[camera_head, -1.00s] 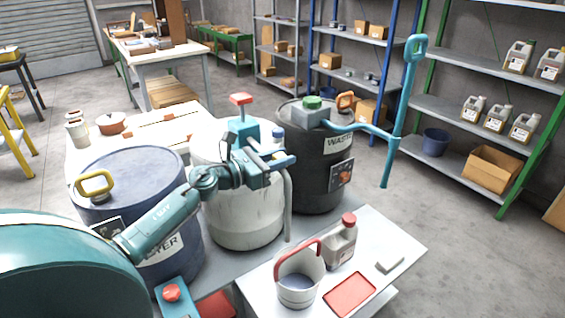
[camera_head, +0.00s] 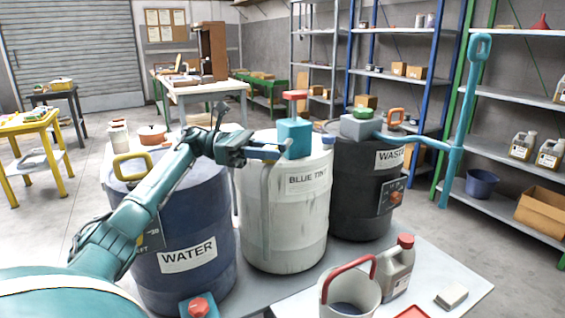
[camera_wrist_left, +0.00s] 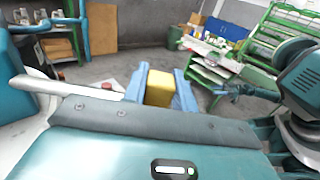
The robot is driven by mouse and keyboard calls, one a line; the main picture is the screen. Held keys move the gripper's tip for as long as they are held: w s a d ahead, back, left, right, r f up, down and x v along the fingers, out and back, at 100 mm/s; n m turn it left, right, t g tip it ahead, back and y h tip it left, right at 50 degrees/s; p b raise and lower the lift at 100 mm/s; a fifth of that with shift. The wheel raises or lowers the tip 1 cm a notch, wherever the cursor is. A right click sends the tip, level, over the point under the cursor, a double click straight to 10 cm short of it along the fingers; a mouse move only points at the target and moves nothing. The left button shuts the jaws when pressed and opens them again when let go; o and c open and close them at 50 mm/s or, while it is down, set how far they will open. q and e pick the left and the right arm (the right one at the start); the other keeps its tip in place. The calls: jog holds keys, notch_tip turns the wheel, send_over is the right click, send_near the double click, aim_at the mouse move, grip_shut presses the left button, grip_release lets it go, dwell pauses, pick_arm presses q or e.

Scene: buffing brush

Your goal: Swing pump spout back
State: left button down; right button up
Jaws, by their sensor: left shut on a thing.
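The white drum labelled BLUE TINT (camera_head: 300,215) stands between two dark drums. On it is the pump, a teal block (camera_head: 294,137) with a red T-handle (camera_head: 294,95) on top. The pale grey spout (camera_head: 265,205) bends down along the drum's left front side. My left gripper (camera_head: 268,151) is beside the pump block on its left, shut on the upper part of the spout. In the left wrist view, the spout (camera_wrist_left: 62,87) runs in from the left towards the blue fingers. A yellow patch shows between them; I cannot tell what it is. My right gripper is not visible.
The WATER drum (camera_head: 190,215) with a yellow handle (camera_head: 132,165) stands left, under my left arm. The WASTE drum (camera_head: 365,195) stands right, with a blue bar (camera_head: 465,120) beyond it. A bucket (camera_head: 352,295) and a red-capped jug (camera_head: 398,268) stand in front.

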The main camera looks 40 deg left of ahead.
pick_arm(q)
jog(key=shift+s+a+m+g+h, duration=0.15)
jog(key=shift+s+a+m+g, duration=0.1)
jog(key=shift+a+g, duration=0.2)
jog(key=shift+s+a+m+g+h, duration=0.15)
jog(key=shift+a+m+g, duration=0.15)
jog(key=shift+a, duration=0.2)
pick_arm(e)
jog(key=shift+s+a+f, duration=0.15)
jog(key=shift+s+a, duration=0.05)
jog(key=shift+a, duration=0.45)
pick_arm(q)
jog(key=c, duration=1.1)
grip_release()
jog(key=shift+a, duration=0.1)
notch_tip(320, 180, up, 10)
jog(key=shift+p, duration=0.6)
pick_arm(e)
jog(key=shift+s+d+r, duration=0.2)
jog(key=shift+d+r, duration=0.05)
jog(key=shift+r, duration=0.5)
